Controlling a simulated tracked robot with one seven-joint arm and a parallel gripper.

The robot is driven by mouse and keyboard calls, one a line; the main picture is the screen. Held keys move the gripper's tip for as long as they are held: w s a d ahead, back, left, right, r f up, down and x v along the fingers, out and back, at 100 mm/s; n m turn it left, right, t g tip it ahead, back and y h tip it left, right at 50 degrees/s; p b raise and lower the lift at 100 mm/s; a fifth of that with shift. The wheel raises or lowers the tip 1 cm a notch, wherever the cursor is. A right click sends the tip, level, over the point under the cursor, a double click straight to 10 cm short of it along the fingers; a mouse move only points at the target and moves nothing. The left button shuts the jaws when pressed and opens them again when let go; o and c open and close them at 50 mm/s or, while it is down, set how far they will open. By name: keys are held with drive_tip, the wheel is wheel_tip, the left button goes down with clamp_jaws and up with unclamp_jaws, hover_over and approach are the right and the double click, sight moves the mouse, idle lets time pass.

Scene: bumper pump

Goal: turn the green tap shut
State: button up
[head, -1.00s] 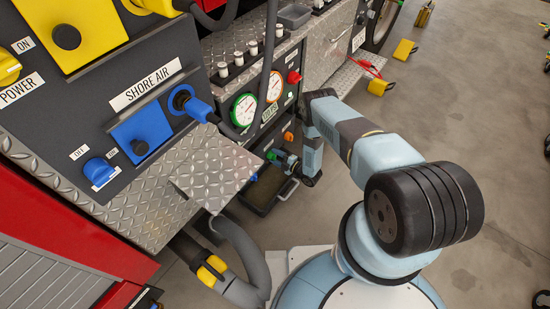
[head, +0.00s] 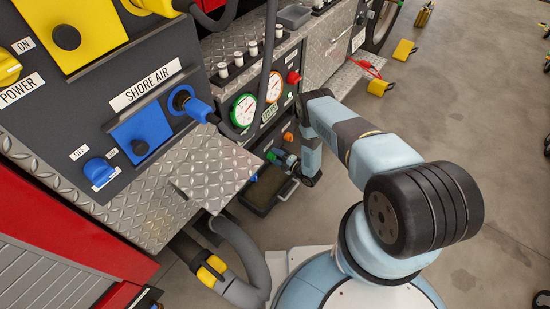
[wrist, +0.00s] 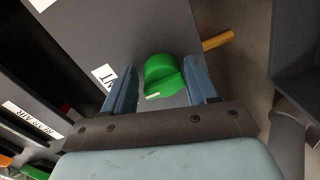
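The green tap (wrist: 164,78) is a round knob with a raised grip and a pale mark on its lower edge, on a dark grey panel in the wrist view. My gripper (wrist: 159,80) is open, with one blue-grey finger on each side of the tap. A small gap shows on the left; the tap is very close to the right finger, and I cannot tell if they touch. In the head view my gripper (head: 288,161) is low at the panel, by a small green part (head: 272,155) that appears to be the tap, partly hidden.
An orange handle (wrist: 217,40) sticks out near the tap; an orange part (head: 288,136) also shows in the head view. A dark tray (head: 264,200) is below the gripper. A diamond-plate ledge (head: 215,174) stands to the left. The floor at right is mostly open.

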drive_tip(key=shift+o, duration=1.3)
drive_tip(key=shift+s, duration=0.1)
drive_tip(key=f+v, duration=0.1)
drive_tip(key=v, duration=1.2)
drive_tip(key=shift+s+d+r, duration=0.25)
drive_tip(key=shift+d+r, duration=0.05)
drive_tip(key=shift+r, duration=0.1)
